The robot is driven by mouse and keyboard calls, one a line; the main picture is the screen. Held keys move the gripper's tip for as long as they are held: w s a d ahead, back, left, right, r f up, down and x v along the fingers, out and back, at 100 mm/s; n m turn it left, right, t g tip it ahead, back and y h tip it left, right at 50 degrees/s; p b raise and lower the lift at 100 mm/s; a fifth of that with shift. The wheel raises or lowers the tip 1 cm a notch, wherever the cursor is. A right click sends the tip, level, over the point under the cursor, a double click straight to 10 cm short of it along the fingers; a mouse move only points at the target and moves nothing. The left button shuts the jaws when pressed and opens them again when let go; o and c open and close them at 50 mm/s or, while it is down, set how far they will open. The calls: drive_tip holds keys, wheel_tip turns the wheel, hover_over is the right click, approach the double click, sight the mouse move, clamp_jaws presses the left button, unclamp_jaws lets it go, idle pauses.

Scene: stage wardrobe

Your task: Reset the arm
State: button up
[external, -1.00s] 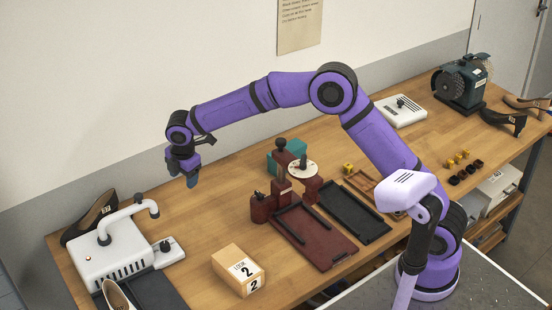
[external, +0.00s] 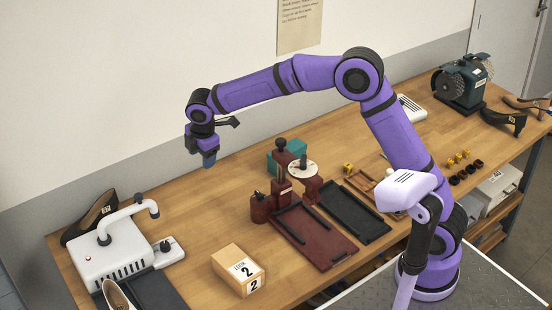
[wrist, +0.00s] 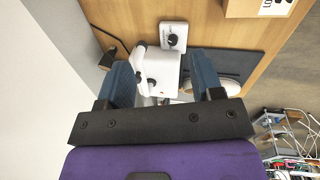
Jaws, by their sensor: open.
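My purple arm is bent over the wooden workbench (external: 200,225), with my gripper (external: 208,162) hanging above its back left part, well clear of the surface. In the wrist view my gripper (wrist: 163,80) shows two blue fingers spread apart. No object is held between them. A white machine with a curved pipe (external: 110,258) stands beyond and below the fingers; it also shows between them in the wrist view (wrist: 160,70).
A box marked 2 (external: 238,270) stands near the front edge. A dark red press (external: 265,208) with trays is mid-bench. A green grinder (external: 460,85) and dark shoes (external: 503,117) stand at the right.

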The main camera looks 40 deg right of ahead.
drive_tip(key=s+d+r+m+t, duration=0.1)
drive_tip(key=s+d+r+m, duration=0.3)
drive_tip(key=s+d+r, duration=0.5)
drive_tip(key=s+d+r+m+t, duration=0.1)
drive_tip(key=s+d+r+m, duration=0.4)
drive_tip(key=d, duration=0.9)
drive_tip(key=s+d+f+m, duration=0.1)
drive_tip(key=s+d+m, duration=0.2)
drive_tip(key=s, duration=0.4)
drive_tip(key=s+d+f+m, duration=0.1)
drive_tip(key=s+d+m, duration=0.3)
drive_tip(key=s+d, duration=0.2)
drive_tip(key=s+d+f+m+t, duration=0.1)
drive_tip(key=s+d+m, duration=0.2)
drive_tip(key=s, duration=0.7)
drive_tip(key=shift+s+d, duration=0.25)
drive_tip(key=shift+d, duration=0.75)
drive_tip(key=shift+f, duration=0.1)
